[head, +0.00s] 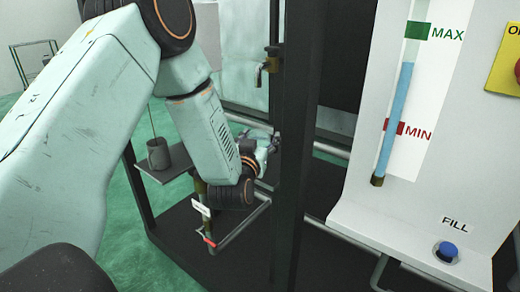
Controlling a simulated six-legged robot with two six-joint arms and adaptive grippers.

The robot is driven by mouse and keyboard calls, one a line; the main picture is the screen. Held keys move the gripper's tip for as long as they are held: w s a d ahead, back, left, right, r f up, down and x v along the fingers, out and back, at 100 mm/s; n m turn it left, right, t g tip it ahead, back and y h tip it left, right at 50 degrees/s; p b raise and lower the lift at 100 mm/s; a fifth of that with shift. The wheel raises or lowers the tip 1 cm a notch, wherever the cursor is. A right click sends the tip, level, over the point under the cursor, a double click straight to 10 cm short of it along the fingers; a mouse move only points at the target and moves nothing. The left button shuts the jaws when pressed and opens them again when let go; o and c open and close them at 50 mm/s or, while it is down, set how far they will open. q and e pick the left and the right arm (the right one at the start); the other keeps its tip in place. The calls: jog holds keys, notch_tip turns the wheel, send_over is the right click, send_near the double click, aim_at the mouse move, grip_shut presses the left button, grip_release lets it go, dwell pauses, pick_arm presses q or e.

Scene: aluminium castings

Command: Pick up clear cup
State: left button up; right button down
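No plainly clear cup shows in the head view. A small grey cup (158,153) with a thin rod standing in it sits on a dark side shelf (170,172) left of my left forearm; it looks opaque. My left gripper (273,143) is at the end of the pale green arm, against or just beside a dark upright post. It is small and partly hidden by the wrist, so its fingers and anything between them cannot be made out. My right gripper is out of view.
A white panel (345,160) with a blue level gauge (395,115) and a blue FILL button (446,250) stands at right. A bent pipe (240,232) runs below my wrist.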

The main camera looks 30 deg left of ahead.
pick_arm(q)
jog(key=shift+s+a, duration=0.2)
jog(key=shift+a, duration=0.05)
jog(key=c, duration=0.5)
jog(key=shift+w+d, duration=0.15)
jog(key=shift+d, duration=0.05)
jog(key=c, duration=0.4)
jog(key=shift+a, duration=0.1)
jog(key=shift+c, duration=0.8)
notch_tip(320, 180, up, 9)
jog(key=shift+r+p, duration=0.2)
jog(key=shift+p, duration=0.95)
jog(key=shift+r, duration=0.35)
jog(key=shift+f, duration=0.1)
